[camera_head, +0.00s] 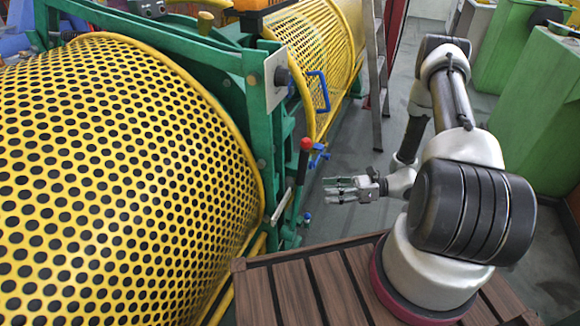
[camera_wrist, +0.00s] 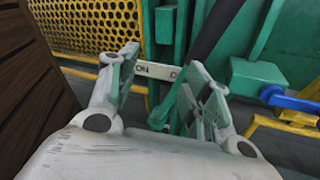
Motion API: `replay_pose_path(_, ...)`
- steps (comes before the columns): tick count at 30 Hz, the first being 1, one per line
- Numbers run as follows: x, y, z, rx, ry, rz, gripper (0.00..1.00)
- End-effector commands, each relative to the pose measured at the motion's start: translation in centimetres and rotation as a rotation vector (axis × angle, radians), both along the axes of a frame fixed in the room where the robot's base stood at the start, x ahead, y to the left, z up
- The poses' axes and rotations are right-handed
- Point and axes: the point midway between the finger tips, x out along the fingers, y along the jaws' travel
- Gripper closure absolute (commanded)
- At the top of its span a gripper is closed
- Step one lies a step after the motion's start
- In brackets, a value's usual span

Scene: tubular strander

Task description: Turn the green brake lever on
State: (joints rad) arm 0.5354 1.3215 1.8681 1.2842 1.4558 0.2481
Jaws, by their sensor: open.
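The brake lever stands on the green machine frame. In the head view it has a red knob (camera_head: 306,144) on top and a dark grip (camera_head: 301,168). In the wrist view a dark diagonal bar (camera_wrist: 213,32), likely the same lever, runs down to a green lower part just ahead of the fingers. A pale plate (camera_wrist: 155,70) with "ON" lettering lies behind it; it also shows in the head view (camera_head: 282,206). My gripper (camera_head: 328,190) is open and empty, just right of the lever and below its knob. The wrist view shows its spread fingers (camera_wrist: 162,64). I see no contact.
A yellow perforated guard (camera_head: 120,150) fills the left. Blue handles (camera_head: 319,90) and a blue fitting (camera_head: 319,156) sit near the lever. A ladder (camera_head: 376,70) stands behind, and green bins (camera_head: 535,100) at right. Grey floor between is clear.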

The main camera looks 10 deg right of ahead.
Motion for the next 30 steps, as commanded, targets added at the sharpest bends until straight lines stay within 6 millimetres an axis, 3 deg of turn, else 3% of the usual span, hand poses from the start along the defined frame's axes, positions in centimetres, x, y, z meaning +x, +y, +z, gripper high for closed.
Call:
replay_pose_path(1,2.3,-0.5,0.5,0.017,-0.012,-0.059,0.51)
replay_pose_path(3,4.6,-0.9,1.3,0.049,-0.017,-0.127,0.51)
replay_pose_path(6,6.1,-0.9,2.3,0.098,-0.003,-0.184,0.51)
replay_pose_path(21,8.8,5.4,2.6,0.112,0.013,-0.176,0.51)
replay_pose_path(30,9.1,6.2,2.6,0.112,0.013,-0.178,0.51)
